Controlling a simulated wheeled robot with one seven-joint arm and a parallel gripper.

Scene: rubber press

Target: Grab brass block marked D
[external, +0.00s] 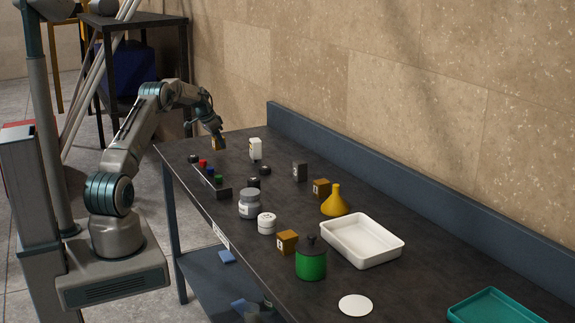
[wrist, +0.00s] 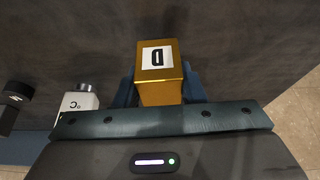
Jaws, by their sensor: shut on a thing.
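The brass block marked D (wrist: 160,83) is gold-coloured with a white label bearing a black D. In the wrist view it sits between the two blue fingers of my gripper (wrist: 161,88), which is shut on it. In the external view my gripper (external: 217,138) is over the far left end of the dark table, with the block (external: 218,144) at its tip. The block appears to be held a little above the tabletop, though the exact gap is hard to tell.
A white bottle (external: 256,149) stands just right of my gripper. Two other brass blocks (external: 321,188) (external: 287,242), a yellow funnel (external: 335,203), a white tray (external: 361,241) and a green container (external: 311,262) stand farther along the table. A raised blue edge (external: 400,193) runs along the wall.

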